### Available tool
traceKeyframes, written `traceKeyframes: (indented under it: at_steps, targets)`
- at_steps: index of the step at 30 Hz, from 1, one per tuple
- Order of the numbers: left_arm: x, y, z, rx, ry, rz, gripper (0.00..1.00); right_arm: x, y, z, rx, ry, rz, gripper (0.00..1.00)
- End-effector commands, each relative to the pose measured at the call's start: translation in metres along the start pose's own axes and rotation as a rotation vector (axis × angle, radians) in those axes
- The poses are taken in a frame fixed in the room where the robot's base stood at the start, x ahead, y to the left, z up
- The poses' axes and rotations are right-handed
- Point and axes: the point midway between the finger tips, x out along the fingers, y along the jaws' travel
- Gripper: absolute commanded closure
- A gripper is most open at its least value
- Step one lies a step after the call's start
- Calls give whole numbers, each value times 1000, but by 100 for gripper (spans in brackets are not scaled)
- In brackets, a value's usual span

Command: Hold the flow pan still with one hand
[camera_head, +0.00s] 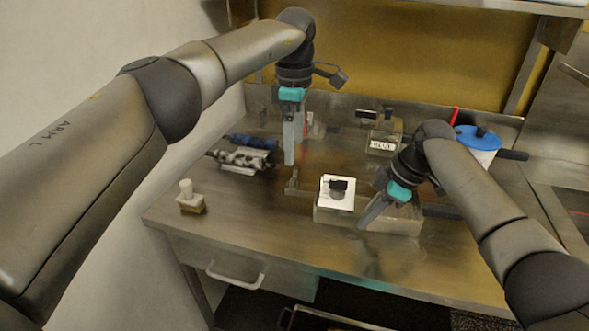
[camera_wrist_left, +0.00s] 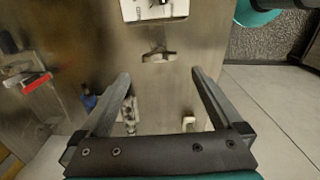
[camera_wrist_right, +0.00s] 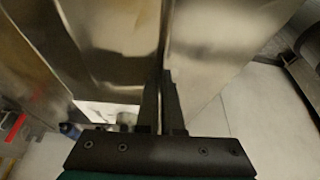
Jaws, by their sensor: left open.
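The flow pan appears to be the low metal box (camera_head: 400,226) in the middle of the table, with a white plate (camera_head: 329,203) carrying a small dark part at its left end. My right gripper (camera_head: 366,220) points down at the pan's front side. In the right wrist view its fingers (camera_wrist_right: 162,82) are nearly together, with a thin metal wall edge running between them. My left gripper (camera_head: 289,160) is open and empty, pointing down left of and behind the pan. The left wrist view shows its fingers (camera_wrist_left: 160,74) wide apart above the table.
A small metal bracket (camera_head: 292,186) stands left of the pan. Rods in a rack (camera_head: 240,158) and a white-capped block (camera_head: 190,205) lie further left. A labelled container (camera_head: 383,140) and blue-lidded pot (camera_head: 478,140) stand behind. The front table strip is clear.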

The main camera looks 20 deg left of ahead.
Motion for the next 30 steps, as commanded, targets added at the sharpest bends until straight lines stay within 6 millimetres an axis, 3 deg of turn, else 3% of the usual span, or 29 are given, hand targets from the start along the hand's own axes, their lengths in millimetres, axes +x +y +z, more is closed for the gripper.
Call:
traceKeyframes:
  at_steps: [6, 12, 24, 30]
  targets:
    - [45, 0, 0, -2, 0, -2, 0, 0, 0, -1, -1, 1, 0, 100]
    - [68, 0, 0, -2, -1, 0, 0, 0, 0, -1, -1, 1, 1, 100]
    - [75, 0, 0, -1, -1, 2, 0, 0, 0, 0, -1, 1, 1, 100]
    - [75, 0, 0, -1, -1, 2, 22, 0, 0, 0, -1, 1, 1, 100]
